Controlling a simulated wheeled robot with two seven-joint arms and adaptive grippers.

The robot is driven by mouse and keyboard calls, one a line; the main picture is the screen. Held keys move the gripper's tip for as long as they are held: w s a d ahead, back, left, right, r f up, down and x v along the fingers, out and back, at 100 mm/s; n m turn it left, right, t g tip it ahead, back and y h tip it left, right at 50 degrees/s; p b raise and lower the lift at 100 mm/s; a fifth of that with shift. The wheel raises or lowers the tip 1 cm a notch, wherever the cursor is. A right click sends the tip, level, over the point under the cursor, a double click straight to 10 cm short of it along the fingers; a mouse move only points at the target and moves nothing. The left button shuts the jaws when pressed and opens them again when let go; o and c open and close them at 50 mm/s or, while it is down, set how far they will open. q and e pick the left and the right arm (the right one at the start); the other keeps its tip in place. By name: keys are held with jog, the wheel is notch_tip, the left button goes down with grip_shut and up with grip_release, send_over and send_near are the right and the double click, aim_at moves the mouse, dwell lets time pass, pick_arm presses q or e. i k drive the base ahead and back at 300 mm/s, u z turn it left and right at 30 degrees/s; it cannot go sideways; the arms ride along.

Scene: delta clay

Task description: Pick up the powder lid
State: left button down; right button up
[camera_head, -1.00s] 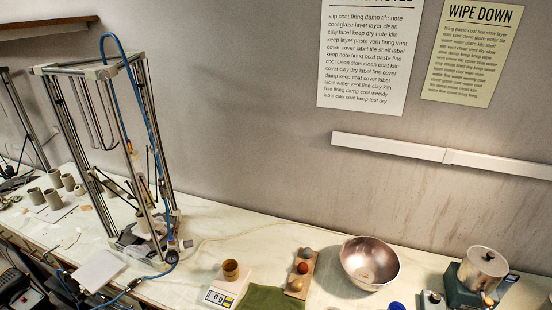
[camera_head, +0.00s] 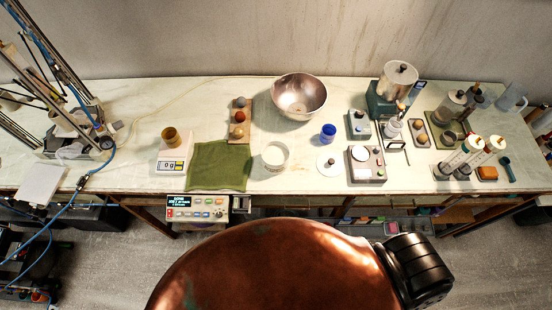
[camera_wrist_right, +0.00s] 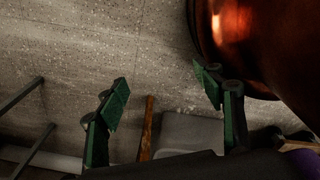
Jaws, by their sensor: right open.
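A round white lid (camera_head: 327,168) with a small dark knob lies flat on the bench in the head view, right of a white open jar (camera_head: 275,156). It looks like the powder lid. A blue jar (camera_head: 328,133) stands just behind it. My right gripper (camera_wrist_right: 165,95) shows in the right wrist view, open and empty, with its green-padded fingers wide apart over the grey floor. It is away from the lid, which that view does not show. My left gripper is in neither view.
A green cloth (camera_head: 218,166) and scale (camera_head: 172,162) lie to the left. A metal bowl (camera_head: 299,97) stands behind. A small device with a round white plate (camera_head: 366,163) sits close right of the lid. My copper-coloured body is in front.

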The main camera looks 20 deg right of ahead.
aim_at(329, 164)
jog(key=u, duration=0.85)
jog(key=k, duration=2.4)
jog(key=z, duration=0.5)
jog(key=i, duration=0.5)
jog(key=u, duration=0.05)
